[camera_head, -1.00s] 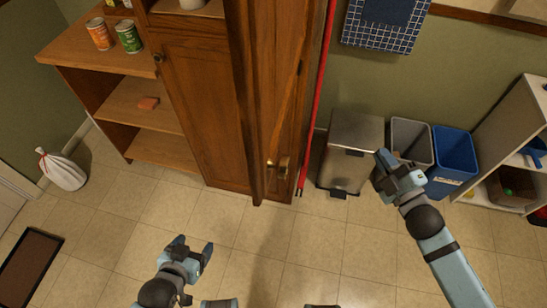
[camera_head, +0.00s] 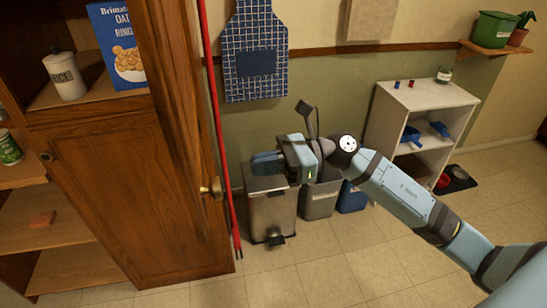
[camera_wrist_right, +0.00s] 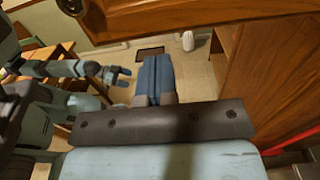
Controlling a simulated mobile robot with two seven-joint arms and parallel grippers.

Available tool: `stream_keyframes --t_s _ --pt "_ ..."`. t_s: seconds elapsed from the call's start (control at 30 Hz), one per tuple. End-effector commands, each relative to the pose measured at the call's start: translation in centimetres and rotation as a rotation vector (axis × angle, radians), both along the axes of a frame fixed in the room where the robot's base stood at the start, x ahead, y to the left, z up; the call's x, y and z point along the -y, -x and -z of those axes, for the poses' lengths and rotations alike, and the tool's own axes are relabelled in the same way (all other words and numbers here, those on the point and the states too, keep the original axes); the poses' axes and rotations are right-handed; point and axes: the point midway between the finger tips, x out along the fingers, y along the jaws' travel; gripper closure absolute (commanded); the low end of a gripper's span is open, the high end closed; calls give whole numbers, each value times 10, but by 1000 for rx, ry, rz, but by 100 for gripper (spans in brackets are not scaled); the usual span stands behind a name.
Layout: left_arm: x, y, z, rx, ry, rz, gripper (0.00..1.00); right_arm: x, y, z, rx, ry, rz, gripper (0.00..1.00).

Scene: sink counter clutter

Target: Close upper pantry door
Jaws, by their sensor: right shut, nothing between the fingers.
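The upper pantry door (camera_head: 182,110) is a tall brown wooden panel standing open, seen steeply from the side in the head view. Its brass knob (camera_head: 210,188) faces right. The open upper compartment shows to its left. My right gripper (camera_head: 262,163) is shut and empty, to the right of the door, with its fingers pointing left and a visible gap from the knob. Its closed blue fingers also show in the right wrist view (camera_wrist_right: 154,78). My left gripper (camera_wrist_right: 120,76) shows small in that view, fingers apart, away from the door. Brown wood fills that view's right side.
A cereal box (camera_head: 118,45) and white canister (camera_head: 65,76) stand on the upper shelf. A red pole (camera_head: 218,120) stands just right of the door. A metal bin (camera_head: 270,212), a grey bin (camera_head: 319,200) and a blue bin (camera_head: 353,197) stand below my right gripper.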

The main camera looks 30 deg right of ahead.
Motion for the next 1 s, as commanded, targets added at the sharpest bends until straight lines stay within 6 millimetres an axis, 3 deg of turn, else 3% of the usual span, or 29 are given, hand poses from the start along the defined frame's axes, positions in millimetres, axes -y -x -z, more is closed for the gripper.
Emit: stream_keyframes --t_s 0.2,0.4,1.0 --pt "-3 2 -12 12 -15 8 27 -46 -12 -4 -2 -6 -1 100" --pt "-5 6 -14 2 -23 9 27 -73 -19 -2 -2 -4 1 100" --pt "-5 4 -20 9 -21 10 27 -84 -23 0 -2 -3 6 100"
